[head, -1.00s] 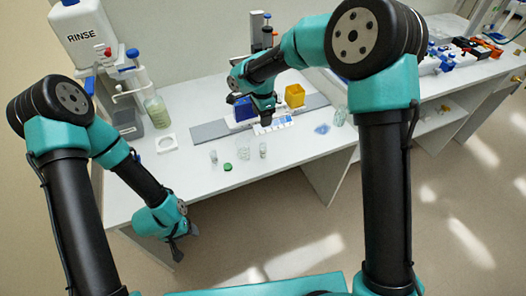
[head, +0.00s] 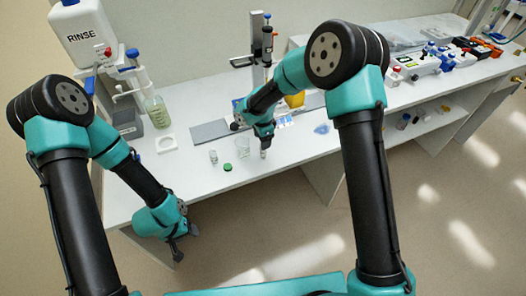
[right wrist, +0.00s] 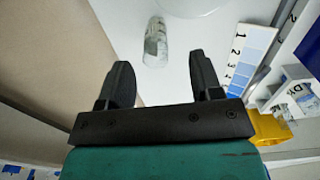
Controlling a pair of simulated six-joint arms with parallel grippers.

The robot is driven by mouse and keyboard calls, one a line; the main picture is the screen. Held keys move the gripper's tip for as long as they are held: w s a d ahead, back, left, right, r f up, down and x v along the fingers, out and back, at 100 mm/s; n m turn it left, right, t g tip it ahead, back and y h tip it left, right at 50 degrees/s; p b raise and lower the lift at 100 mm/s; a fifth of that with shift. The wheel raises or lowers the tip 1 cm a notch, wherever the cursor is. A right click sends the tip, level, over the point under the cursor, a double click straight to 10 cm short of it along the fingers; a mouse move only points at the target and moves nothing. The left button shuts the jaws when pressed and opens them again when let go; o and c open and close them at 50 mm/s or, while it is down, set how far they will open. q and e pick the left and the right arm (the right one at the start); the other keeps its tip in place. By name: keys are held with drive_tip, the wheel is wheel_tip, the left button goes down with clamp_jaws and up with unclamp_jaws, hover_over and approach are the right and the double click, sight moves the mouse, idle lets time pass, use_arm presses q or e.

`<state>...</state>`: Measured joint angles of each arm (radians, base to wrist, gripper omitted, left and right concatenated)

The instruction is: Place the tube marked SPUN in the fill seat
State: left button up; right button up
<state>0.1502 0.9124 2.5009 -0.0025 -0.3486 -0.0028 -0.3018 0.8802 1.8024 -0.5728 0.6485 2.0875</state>
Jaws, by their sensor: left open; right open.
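A small clear tube with a pale label (right wrist: 155,42) stands beyond my right gripper's fingers in the right wrist view; its marking is not legible. In the head view this tube (head: 263,154) shows just below my right gripper (head: 264,137), which is open and empty. Another small clear tube (head: 213,157) stands to the left on the bench. I cannot read SPUN on either. A white square piece with a round opening (head: 166,143) lies at the left; I cannot tell if it is the fill seat. My left gripper (head: 178,250) is open and empty, off the bench's front edge.
A green cap (head: 228,167) lies near the left tube. A RINSE container (head: 82,35) and a beaker of greenish liquid (head: 157,112) stand at back left. A yellow bin (right wrist: 270,127) and a numbered blue strip (right wrist: 250,55) sit behind the right gripper. The bench front left is clear.

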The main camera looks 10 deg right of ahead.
drive_tip(key=shift+f, duration=0.1)
drive_tip(key=shift+s+d+f, duration=0.1)
drive_tip(key=shift+f, duration=1.15)
drive_tip(key=shift+s+f, duration=0.1)
drive_tip(key=shift+f, duration=1.15)
drive_tip(key=shift+c, duration=0.3)
drive_tip(key=c, duration=1)
drive_tip(key=shift+r, duration=0.15)
drive_tip(key=shift+r, duration=1.25)
drive_tip(key=s+a+r, duration=0.2)
drive_tip(key=s, duration=1.4)
